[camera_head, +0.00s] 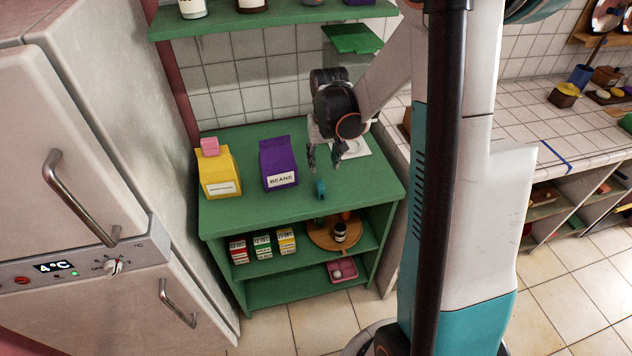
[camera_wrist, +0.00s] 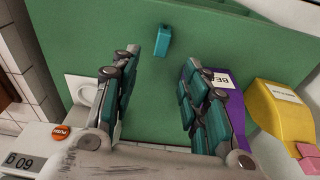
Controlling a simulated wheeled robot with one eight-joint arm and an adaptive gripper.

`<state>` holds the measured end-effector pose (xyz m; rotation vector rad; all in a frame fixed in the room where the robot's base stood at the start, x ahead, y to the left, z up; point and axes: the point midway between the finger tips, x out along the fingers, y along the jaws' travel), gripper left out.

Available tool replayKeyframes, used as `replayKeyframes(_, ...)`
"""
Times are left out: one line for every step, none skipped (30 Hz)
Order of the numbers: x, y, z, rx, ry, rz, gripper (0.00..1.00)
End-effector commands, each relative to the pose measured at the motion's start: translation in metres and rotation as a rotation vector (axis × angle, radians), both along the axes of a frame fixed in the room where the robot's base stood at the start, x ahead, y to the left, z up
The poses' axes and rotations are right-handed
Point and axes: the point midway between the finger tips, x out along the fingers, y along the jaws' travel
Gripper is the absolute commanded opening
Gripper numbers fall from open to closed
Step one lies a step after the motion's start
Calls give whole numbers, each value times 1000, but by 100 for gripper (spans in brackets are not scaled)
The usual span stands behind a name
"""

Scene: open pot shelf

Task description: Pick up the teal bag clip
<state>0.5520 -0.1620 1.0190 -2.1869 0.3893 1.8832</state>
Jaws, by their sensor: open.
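The teal bag clip (camera_head: 320,189) stands on the green top of the shelf unit, to the right of the purple beans bag (camera_head: 279,164). In the wrist view the teal clip (camera_wrist: 164,41) shows ahead of the fingertips, near the middle top and a little closer to the left finger. My gripper (camera_head: 325,157) is above the shelf top, pointing down, its fingers apart with nothing between them. In the wrist view my gripper (camera_wrist: 161,60) is open and does not touch the clip.
A yellow bag (camera_head: 218,175) with a pink clip (camera_head: 209,146) stands left of the beans bag. A white scale (camera_head: 354,148) sits behind my gripper. A green upper shelf (camera_head: 275,20) hangs above. Shelf top around the teal clip is clear at the front.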

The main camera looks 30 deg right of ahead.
Motion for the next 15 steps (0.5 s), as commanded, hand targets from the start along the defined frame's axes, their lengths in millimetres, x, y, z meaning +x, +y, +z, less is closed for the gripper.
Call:
replayKeyframes(1, -1, -7, 0, 1, -1, 42)
replayKeyframes(1, -1, -12, 0, 1, -1, 42)
replayKeyframes(3, -1, -19, 0, 1, 0, 42)
replayKeyframes(3, -1, -24, 0, 1, 0, 42)
replayKeyframes(4, -1, -31, 0, 1, 0, 42)
replayKeyframes(6, -2, -39, 0, 0, 0, 42)
replayKeyframes(6, -2, -44, 0, 0, 0, 42)
replayKeyframes(7, -2, -50, 0, 0, 0, 42)
replayKeyframes(8, -3, -57, 0, 0, 0, 42)
replayKeyframes(9, -3, -62, 0, 0, 0, 42)
replayKeyframes(9, -3, -66, 0, 0, 0, 42)
replayKeyframes(10, -3, -71, 0, 0, 0, 42)
replayKeyframes(11, -3, -74, 0, 0, 0, 42)
replayKeyframes(11, -4, -77, 0, -1, 0, 42)
replayKeyframes(11, -4, -79, 0, -1, 0, 42)
